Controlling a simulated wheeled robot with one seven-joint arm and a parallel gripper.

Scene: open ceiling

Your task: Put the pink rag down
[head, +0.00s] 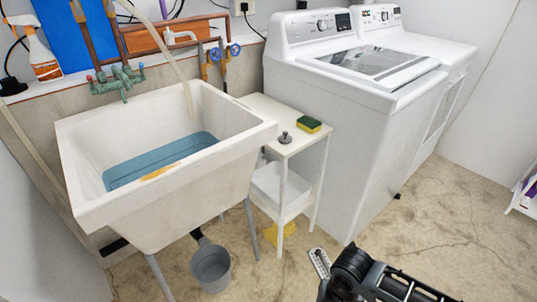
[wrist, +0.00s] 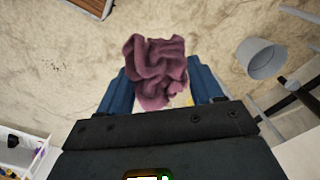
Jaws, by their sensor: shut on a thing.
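The pink rag (wrist: 155,70) is a crumpled, dusky pink cloth in the wrist view. My gripper (wrist: 160,88) has its two blue fingers on either side of the rag and is shut on it. The rag bulges out past the fingertips, with the concrete floor (wrist: 75,60) behind it. I cannot tell how high above the floor it is. In the head view only part of my dark arm shows at the bottom, and the rag and fingertips are not visible there.
A white sink (head: 190,180) stands at left, with a grey bucket (head: 211,270) beneath it. A small white side table (head: 272,118) holds a sponge (head: 309,124) and a dark stopper (head: 284,138). A white washer (head: 350,110) stands beside it. Floor at right is mostly clear.

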